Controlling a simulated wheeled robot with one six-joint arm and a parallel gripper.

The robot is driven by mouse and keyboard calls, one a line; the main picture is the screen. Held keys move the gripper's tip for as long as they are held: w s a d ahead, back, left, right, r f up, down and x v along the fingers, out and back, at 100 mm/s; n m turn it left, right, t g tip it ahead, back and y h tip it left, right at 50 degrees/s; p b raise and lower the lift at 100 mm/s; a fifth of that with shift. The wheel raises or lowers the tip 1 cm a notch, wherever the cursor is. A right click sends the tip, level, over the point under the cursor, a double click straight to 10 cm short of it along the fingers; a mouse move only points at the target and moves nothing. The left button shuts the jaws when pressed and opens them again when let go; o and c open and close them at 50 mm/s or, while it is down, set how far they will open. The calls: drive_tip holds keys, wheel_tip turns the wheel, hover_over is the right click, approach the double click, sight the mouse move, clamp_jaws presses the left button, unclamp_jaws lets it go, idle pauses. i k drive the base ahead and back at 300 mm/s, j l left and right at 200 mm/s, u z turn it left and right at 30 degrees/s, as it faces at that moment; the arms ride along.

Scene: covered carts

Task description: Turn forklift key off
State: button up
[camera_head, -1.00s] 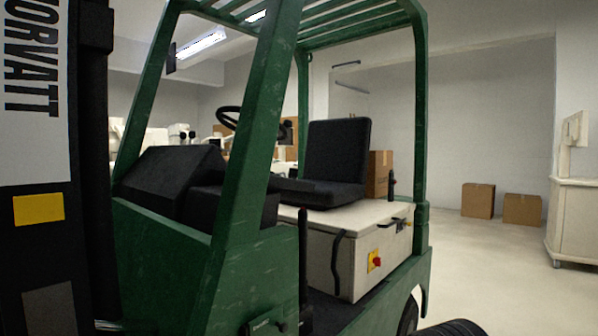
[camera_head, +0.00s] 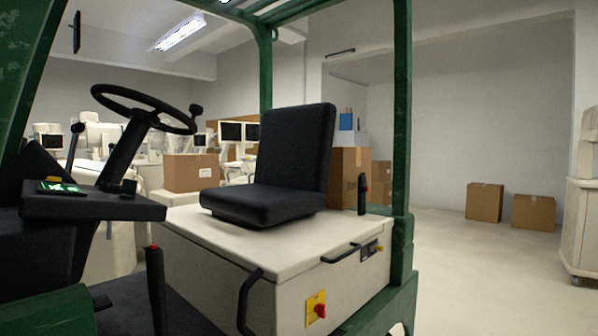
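The green forklift (camera_head: 403,150) fills the left and middle of the head view. A red knob (camera_head: 320,310) sits on a yellow plate (camera_head: 311,318) on the side of its pale seat base (camera_head: 225,232). A dashboard (camera_head: 95,204) with a small green and yellow display lies below the black steering wheel (camera_head: 145,107). I cannot make out which part is the key or how it is turned. My gripper is not in view.
The black seat (camera_head: 275,170) stands on the base. A black lever with a red top (camera_head: 155,285) rises at the near side. Cardboard boxes (camera_head: 484,202) stand by the back wall, and a pale cabinet (camera_head: 580,220) is at the right edge. The floor between looks clear.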

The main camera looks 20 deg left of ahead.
sight(129, 187)
drive_tip(key=i+l+z, duration=0.25)
drive_tip(key=i+z, duration=0.15)
drive_tip(key=i+l+z, duration=0.1)
drive_tip(key=i+z, duration=0.3)
drive_tip(key=i, duration=0.15)
drive_tip(key=i+u, duration=0.5)
drive_tip(key=i+l+u, duration=0.25)
drive_tip(key=u, duration=0.2)
drive_tip(key=i+u, duration=0.15)
drive_tip(key=u, duration=0.35)
drive_tip(key=i+l+u, duration=0.15)
drive_tip(key=u, duration=0.3)
drive_tip(key=i+l+u, duration=0.1)
drive_tip(key=u, duration=0.4)
drive_tip(key=l+u, duration=0.3)
drive_tip(key=u, duration=0.15)
drive_tip(key=i+l+u, duration=0.1)
drive_tip(key=u, duration=0.3)
drive_tip(key=l+u, duration=0.45)
drive_tip(key=i+l+u, duration=0.1)
drive_tip(key=u, duration=0.3)
drive_tip(key=l+u, duration=0.4)
drive_tip(key=i+l+u, duration=0.1)
drive_tip(key=i, duration=0.25)
